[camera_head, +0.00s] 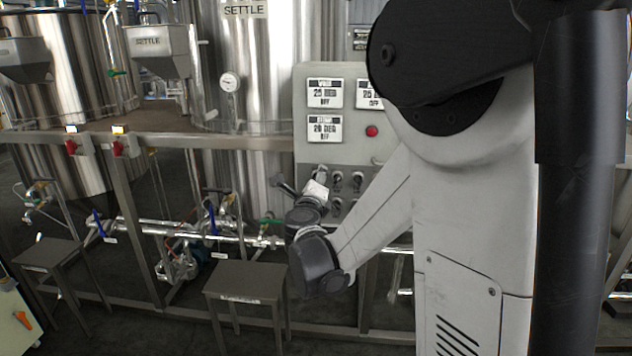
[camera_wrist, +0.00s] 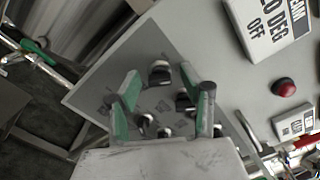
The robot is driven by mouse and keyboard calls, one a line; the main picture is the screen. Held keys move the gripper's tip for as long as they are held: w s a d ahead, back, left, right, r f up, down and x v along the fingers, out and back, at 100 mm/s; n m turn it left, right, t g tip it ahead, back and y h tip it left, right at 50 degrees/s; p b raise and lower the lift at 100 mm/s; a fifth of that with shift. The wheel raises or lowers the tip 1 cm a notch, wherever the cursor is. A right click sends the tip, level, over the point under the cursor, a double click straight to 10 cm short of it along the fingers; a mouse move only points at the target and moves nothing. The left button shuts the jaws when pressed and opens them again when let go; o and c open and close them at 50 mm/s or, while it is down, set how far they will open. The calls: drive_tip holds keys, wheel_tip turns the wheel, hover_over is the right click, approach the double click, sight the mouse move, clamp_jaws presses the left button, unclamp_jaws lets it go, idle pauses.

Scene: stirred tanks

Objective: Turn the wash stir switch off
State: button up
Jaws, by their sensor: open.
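A grey control panel (camera_head: 348,153) holds a group of black rotary switches (camera_head: 338,177) below its displays. Several of these switches also show in the wrist view (camera_wrist: 160,74), on a darker grey plate (camera_wrist: 118,62). Their small labels are too blurred to tell which is the wash stir switch. My gripper (camera_wrist: 168,86) is open and empty, its two green-padded fingers standing apart in front of the plate. One switch shows between the fingers, another (camera_wrist: 184,102) close to the right finger. Contact cannot be told. In the head view my wrist hides part of the panel's lower left.
Displays (camera_head: 325,129) and a red button (camera_head: 371,131) sit above the switches. Pipes and valves (camera_head: 200,232) run low to the left. Stools (camera_head: 246,282) stand before the steel frame (camera_head: 135,220). Large tanks (camera_head: 248,70) stand behind.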

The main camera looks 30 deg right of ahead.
drive_tip(key=shift+c, duration=0.2)
clamp_jaws()
drive_tip(key=shift+n, duration=0.3)
drive_tip(key=n+b, duration=0.1)
drive_tip(key=n, duration=1)
drive_tip(key=shift+n, duration=0.3)
idle(0.4)
drive_tip(key=shift+o, duration=0.2)
unclamp_jaws()
